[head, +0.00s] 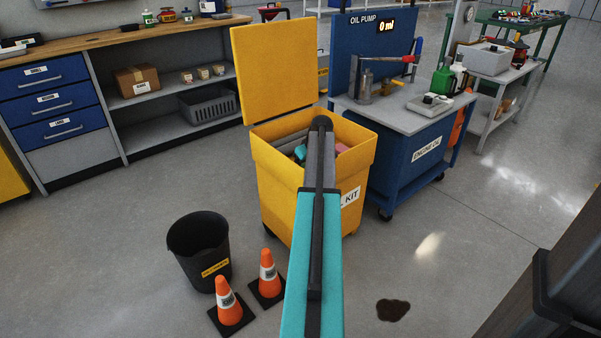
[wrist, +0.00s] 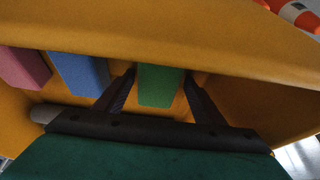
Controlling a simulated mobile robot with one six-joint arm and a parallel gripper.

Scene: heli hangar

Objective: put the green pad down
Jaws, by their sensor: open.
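The green pad (wrist: 160,86) is between the two fingers of my gripper (wrist: 158,77) in the wrist view. The jaws are open, with a gap between each finger and the pad. The pad is inside the yellow spill kit bin (head: 277,202), near its wall; what it rests on is hidden. A blue pad (wrist: 80,73) and a pink pad (wrist: 23,68) are to its left in the wrist view. In the head view my arm reaches over the bin and hides much of its inside; the green pad cannot be made out clearly there.
The bin's lid (head: 275,68) stands open. A black bucket (head: 198,250) and two orange cones (head: 228,303) stand in front. A blue oil pump cart (head: 410,165) is close on the right. A dark puddle (head: 392,309) lies on otherwise clear floor at the front right.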

